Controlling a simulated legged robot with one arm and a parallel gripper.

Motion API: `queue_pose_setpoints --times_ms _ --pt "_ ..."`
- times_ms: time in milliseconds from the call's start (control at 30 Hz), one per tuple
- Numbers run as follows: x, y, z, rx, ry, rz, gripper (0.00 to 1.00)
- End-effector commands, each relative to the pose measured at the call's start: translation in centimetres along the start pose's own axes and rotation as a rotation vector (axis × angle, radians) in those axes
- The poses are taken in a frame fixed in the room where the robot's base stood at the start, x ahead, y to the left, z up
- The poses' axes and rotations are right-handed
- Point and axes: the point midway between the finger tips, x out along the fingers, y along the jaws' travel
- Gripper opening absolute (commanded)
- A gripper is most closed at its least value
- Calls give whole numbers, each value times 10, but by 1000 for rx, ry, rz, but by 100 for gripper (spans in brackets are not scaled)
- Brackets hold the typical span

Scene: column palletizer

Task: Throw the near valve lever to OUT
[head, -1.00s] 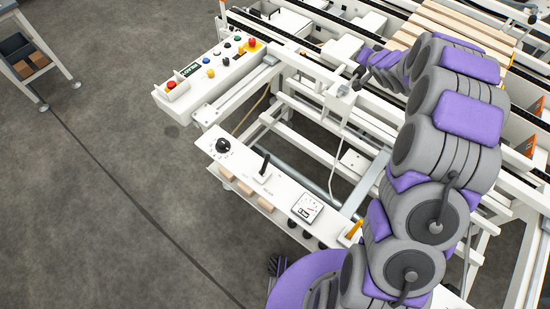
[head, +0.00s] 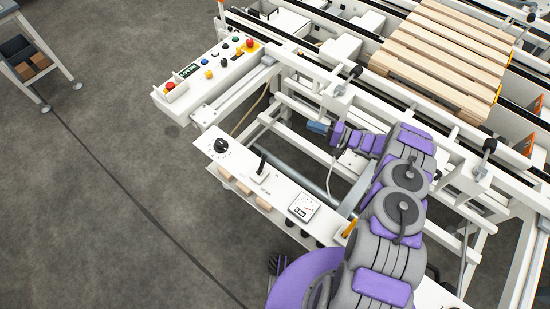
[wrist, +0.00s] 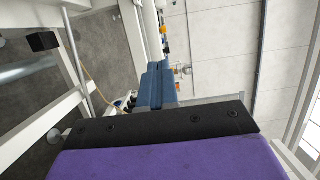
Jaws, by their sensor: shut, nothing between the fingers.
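A black-tipped lever (head: 355,73) stands on the white frame in the head view, up and right of my gripper; a similar one (head: 489,146) is farther right. A black upright lever (head: 262,164) also stands on the white front panel (head: 283,188). I cannot tell which is the near valve lever, and no OUT mark is legible. My gripper (head: 317,127) is shut and empty over the gap between panel and frame, apart from these levers. Its blue fingers also show in the wrist view (wrist: 155,86); a black block (wrist: 43,42) appears there at upper left.
The front panel also carries a black knob (head: 221,146), a gauge (head: 303,207) and a yellow handle (head: 350,228). A button box (head: 210,72) is at upper left. A wooden pallet (head: 445,55) lies on the conveyor at upper right.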

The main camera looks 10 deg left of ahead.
Motion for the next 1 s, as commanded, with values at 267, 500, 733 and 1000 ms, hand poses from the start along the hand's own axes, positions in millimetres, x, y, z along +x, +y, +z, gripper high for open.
queue_pose_setpoints --times_ms 267,500,733,1000 --pt "-18 42 95 293 -237 -137 0" --pt "-30 49 126 397 -318 -179 0" --pt "-31 49 126 400 -322 -182 0" --pt "-21 46 128 398 -322 -182 0"
